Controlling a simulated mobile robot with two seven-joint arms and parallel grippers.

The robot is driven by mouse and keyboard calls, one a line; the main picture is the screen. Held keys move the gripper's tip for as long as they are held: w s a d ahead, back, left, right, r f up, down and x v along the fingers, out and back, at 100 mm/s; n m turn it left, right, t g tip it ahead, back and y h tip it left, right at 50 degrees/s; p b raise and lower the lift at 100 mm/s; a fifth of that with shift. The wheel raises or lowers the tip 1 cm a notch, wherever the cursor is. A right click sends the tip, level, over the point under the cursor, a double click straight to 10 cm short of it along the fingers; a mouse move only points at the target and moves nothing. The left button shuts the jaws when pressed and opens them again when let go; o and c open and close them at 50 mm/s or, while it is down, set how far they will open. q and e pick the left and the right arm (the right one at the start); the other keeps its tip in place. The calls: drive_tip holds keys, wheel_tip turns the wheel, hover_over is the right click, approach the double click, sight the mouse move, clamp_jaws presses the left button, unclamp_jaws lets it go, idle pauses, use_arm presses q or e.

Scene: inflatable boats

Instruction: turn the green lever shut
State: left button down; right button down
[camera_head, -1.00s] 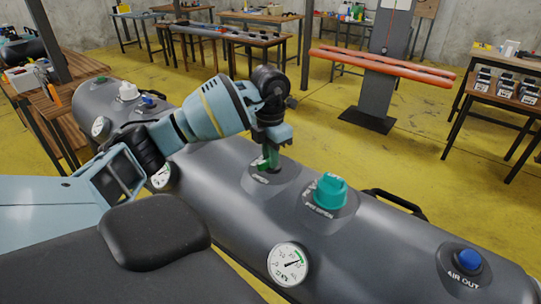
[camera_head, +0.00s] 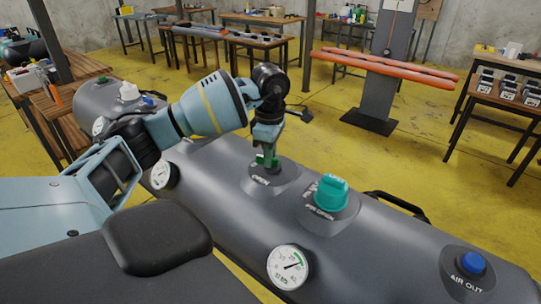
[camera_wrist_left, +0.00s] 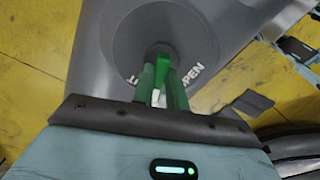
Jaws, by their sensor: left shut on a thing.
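The green lever (camera_head: 260,160) stands on a round grey base on the dark grey inflatable tube, with the word OPEN printed beside it. In the left wrist view the lever (camera_wrist_left: 162,66) shows bright green between the fingers, over its round base. My left gripper (camera_head: 267,148) comes down on the lever from above and is shut on it. In the left wrist view the gripper (camera_wrist_left: 161,88) hides part of the lever and some of the lettering. My right gripper is not in view.
A teal knob (camera_head: 331,190) sits just right of the lever on the tube (camera_head: 225,205). A pressure gauge (camera_head: 289,266) is in front, and a blue AIR OUT button (camera_head: 473,263) is at the right. A black handle (camera_head: 397,203) runs along the far side.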

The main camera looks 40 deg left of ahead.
use_arm(q)
drive_tip(key=m, duration=0.3)
drive_tip(key=shift+w, duration=0.1)
drive_tip(key=shift+m, duration=0.5)
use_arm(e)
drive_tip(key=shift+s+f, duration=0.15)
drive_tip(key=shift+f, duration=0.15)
use_arm(q)
drive_tip(key=c, duration=1.4)
unclamp_jaws()
drive_tip(key=shift+r, duration=0.1)
drive_tip(key=shift+w+r, duration=0.1)
drive_tip(key=shift+r, duration=0.3)
wheel_tip(320, 180, up, 7)
drive_tip(key=shift+f, duration=0.1)
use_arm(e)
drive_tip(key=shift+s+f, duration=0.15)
